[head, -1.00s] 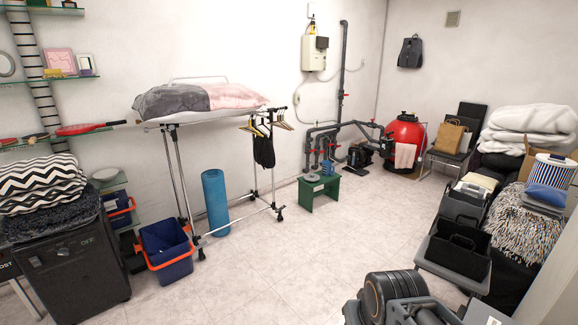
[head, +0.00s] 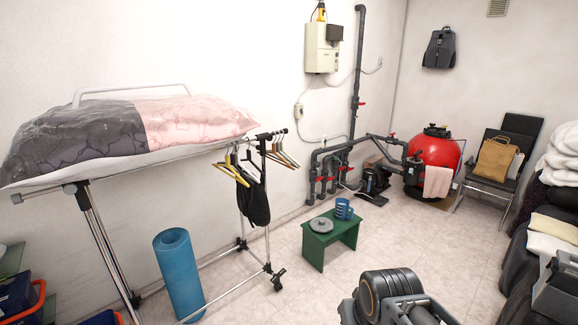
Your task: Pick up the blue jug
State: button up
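A small blue jug (head: 343,209) stands on the green stool (head: 330,242) in the middle of the head view, near the back wall. A grey round lid-like object (head: 321,225) lies on the stool to the left of the jug. My folded arm shows at the bottom of the head view, on the floor side nearest me and apart from the stool. My gripper's fingertips cannot be made out there, so its state is unclear.
A clothes rack (head: 180,145) with a pink and grey bag, and a rolled blue mat (head: 179,275), stand at left. Grey pipes (head: 330,160) and a red filter tank (head: 432,158) are behind the stool. Piled goods (head: 540,235) line the right. Tiled floor between is clear.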

aim_at(344, 210)
jog(key=i, duration=0.8)
jog(key=z, duration=1.05)
jog(key=i, duration=3)
jog(key=u, duration=2.45)
